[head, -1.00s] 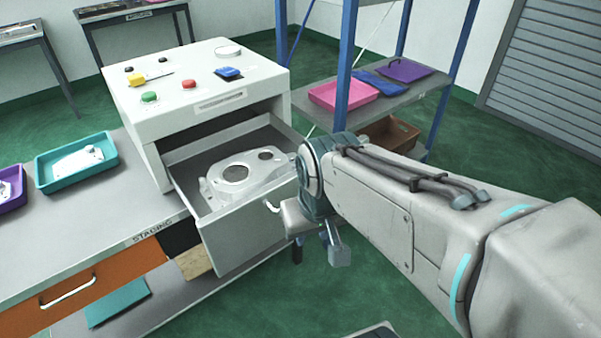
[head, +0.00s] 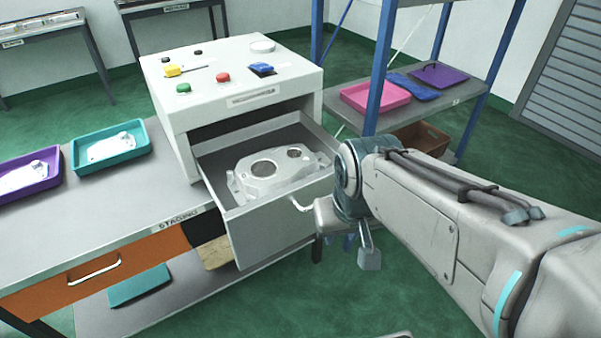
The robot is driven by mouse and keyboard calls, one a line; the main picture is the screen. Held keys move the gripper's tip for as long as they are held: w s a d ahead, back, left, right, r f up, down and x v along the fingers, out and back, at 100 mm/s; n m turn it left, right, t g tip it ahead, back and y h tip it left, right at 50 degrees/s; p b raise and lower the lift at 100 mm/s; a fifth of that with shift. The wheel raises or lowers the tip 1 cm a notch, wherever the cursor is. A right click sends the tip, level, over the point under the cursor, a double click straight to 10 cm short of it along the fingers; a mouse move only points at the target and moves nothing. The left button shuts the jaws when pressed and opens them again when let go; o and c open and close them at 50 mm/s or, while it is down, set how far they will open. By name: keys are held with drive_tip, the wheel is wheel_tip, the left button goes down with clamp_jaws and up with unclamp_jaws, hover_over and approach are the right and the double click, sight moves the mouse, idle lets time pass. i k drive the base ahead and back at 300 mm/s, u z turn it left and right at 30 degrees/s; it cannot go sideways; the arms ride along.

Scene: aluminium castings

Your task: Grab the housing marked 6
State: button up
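A grey cast housing (head: 270,170) with two round openings lies in the open drawer (head: 272,232) of the white machine. No number can be read on it. Pale castings also lie in the teal tray (head: 83,168) and the purple tray (head: 50,180) on the bench; their marks are too small to read. My gripper (head: 345,240) is at the drawer's right front corner, beside the drawer handle (head: 302,204). My wrist partly covers it, and I cannot tell whether its fingers are open or touch the handle.
The white machine (head: 215,75) has coloured buttons on top. A blue-framed shelf (head: 350,118) with a pink tray (head: 375,97) stands to the right. The grey bench (head: 110,212) is clear in front of the trays. Green floor (head: 380,300) is free below my arm.

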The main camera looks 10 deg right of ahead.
sight(283, 167)
drive_tip(key=u, duration=0.4)
drive_tip(key=i, duration=0.55)
drive_tip(key=u, duration=0.25)
